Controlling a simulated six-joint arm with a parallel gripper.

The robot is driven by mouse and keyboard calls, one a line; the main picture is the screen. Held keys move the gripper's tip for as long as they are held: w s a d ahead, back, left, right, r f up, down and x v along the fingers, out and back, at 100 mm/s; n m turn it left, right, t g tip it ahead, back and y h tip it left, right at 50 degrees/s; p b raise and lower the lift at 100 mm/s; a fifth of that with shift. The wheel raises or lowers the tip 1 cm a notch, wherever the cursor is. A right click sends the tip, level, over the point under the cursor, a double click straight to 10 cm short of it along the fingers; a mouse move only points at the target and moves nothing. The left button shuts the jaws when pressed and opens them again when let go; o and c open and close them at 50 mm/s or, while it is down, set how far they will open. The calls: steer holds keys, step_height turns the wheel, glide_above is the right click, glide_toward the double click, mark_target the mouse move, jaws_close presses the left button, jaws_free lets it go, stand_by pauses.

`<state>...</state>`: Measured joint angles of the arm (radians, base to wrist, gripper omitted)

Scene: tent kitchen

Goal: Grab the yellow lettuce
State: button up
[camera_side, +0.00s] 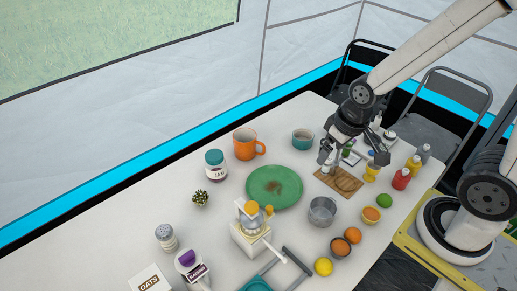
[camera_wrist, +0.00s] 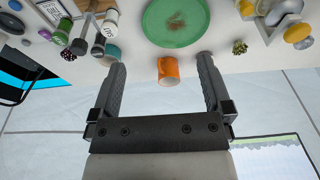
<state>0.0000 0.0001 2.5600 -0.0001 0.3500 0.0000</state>
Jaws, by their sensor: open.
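I cannot make out anything that is clearly a yellow lettuce in either view. A small spiky yellow-green plant-like item (camera_side: 201,199) sits on the table left of the green plate, and it also shows in the wrist view (camera_wrist: 239,47). A small yellow object (camera_side: 371,172) stands by the wooden board, close to my gripper (camera_side: 350,158); its kind is unclear. My gripper is open above the board at the table's right part. In the wrist view its fingers (camera_wrist: 162,64) are spread with nothing held between them.
A green plate (camera_side: 274,187) lies mid-table, with an orange mug (camera_side: 245,144) and jar (camera_side: 215,165) behind it. A juicer (camera_side: 250,230), metal pot (camera_side: 322,211), lemon (camera_side: 323,266) and bowls of orange items stand in front.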

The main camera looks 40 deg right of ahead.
steer(key=m+t+y, duration=0.3)
steer(key=m+y, duration=0.9)
steer(key=m, duration=0.8)
glide_toward(206, 196)
steer(key=a, duration=0.2)
steer(key=shift+s+a+f, duration=0.25)
steer(key=shift+a+f, duration=0.05)
steer(key=shift+a, duration=0.1)
steer(key=shift+w+d+f+m+t, duration=0.1)
steer(key=shift+w+f+m+t, duration=0.25)
steer(key=shift+w+f, duration=0.2)
steer(key=shift+x, duration=1.3)
steer(key=shift+x, duration=2.6)
